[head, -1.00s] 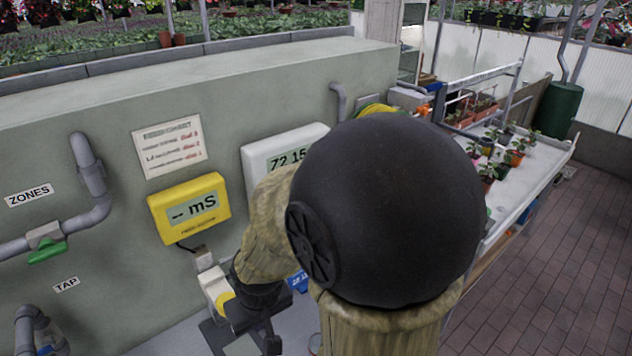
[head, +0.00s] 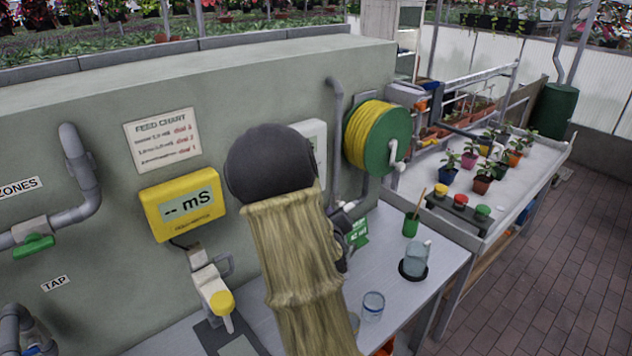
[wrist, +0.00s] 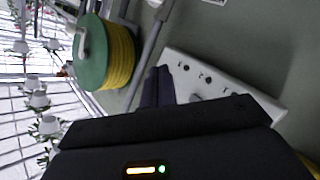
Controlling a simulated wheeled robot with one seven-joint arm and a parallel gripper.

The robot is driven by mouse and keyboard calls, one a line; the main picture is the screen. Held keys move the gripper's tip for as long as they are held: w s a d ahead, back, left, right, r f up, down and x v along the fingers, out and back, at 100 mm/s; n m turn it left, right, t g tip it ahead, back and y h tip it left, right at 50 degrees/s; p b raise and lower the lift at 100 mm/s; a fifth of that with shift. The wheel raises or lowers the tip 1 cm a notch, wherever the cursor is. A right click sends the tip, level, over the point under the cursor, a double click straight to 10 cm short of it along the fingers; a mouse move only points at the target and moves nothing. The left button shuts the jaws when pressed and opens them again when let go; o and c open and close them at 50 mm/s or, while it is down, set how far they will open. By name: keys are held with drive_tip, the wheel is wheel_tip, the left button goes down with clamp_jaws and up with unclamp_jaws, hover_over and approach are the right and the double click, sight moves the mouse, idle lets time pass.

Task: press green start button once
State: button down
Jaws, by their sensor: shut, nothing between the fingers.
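A dark bar (head: 461,207) near the front left corner of the plant bench carries three round caps: yellow, red and green. The green cap (head: 483,211) is at its right end; I cannot read any label on it. My gripper (head: 347,215) is partly hidden behind my own arm in the head view, in front of the grey-green wall and left of the bar, well apart from it. In the wrist view my gripper's dark fingers (wrist: 158,86) are together and empty, near a white panel (wrist: 222,88) with several dark knobs. The bar is not visible in the wrist view.
A green reel with yellow hose (head: 372,135) hangs on the wall. A green cup (head: 411,225), a glass jug (head: 415,258) and a clear glass (head: 372,305) stand on the grey table. Potted plants (head: 484,175) fill the bench behind the bar. A yellow meter (head: 182,205) is left.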

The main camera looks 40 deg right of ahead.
drive_tip(key=d+r+h, duration=0.1)
drive_tip(key=d+r+n+t+h, duration=0.1)
drive_tip(key=d, duration=0.1)
drive_tip(key=s+d+r+n+t, duration=0.1)
drive_tip(key=shift+d+r+h, duration=0.2)
drive_tip(key=shift+d+h, duration=0.05)
drive_tip(key=shift+h, duration=0.15)
drive_tip(key=w+p, duration=0.1)
drive_tip(key=w, duration=0.7)
drive_tip(key=shift+w+a, duration=0.4)
drive_tip(key=shift+w, duration=0.1)
idle(1.6)
drive_tip(key=shift+w, duration=0.35)
